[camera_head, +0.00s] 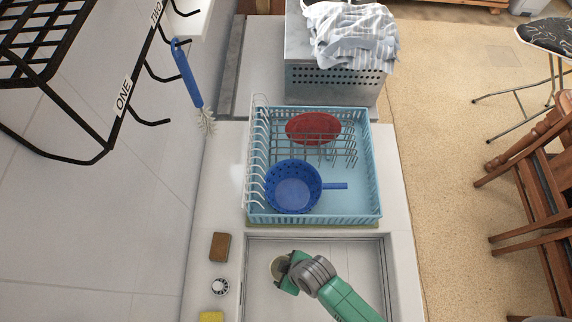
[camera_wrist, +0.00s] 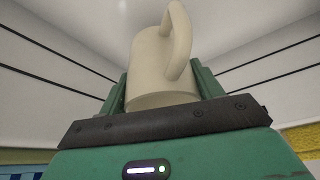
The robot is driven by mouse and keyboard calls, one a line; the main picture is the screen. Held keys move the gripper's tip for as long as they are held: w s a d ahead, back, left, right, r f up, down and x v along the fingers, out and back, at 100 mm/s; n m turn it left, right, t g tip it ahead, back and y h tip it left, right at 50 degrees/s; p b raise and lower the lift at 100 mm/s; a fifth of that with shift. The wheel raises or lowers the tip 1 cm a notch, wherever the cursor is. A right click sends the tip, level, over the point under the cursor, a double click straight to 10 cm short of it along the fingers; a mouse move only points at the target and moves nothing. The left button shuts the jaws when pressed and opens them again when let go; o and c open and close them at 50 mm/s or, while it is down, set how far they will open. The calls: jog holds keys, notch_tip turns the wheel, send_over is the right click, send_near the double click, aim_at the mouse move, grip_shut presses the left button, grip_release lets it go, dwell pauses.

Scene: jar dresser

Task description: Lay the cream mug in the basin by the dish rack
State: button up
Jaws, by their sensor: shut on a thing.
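The cream mug (camera_wrist: 158,62) is between the two green fingers of my gripper (camera_wrist: 162,90) in the wrist view, with its handle toward the camera side. My gripper is shut on it. In the head view my gripper (camera_head: 284,275) is over the basin (camera_head: 352,258), near its left part, and a small part of the mug (camera_head: 277,267) shows at its tip. Whether the mug touches the basin floor I cannot tell. The light blue dish rack (camera_head: 374,190) stands just behind the basin.
The rack holds a blue colander (camera_head: 293,188) and a red plate (camera_head: 313,127). A brown sponge (camera_head: 220,246), a drain plug (camera_head: 220,286) and a yellow sponge (camera_head: 211,316) lie on the left ledge. A blue brush (camera_head: 187,74) hangs on the black wall rack (camera_head: 99,154).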

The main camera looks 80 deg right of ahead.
jog(key=shift+f, duration=1.55)
jog(key=shift+f, duration=0.1)
jog(key=o, duration=1.2)
jog(key=shift+c, duration=0.2)
jog(key=p+v, duration=0.1)
jog(key=v, duration=1.1)
jog(key=shift+p, duration=0.35)
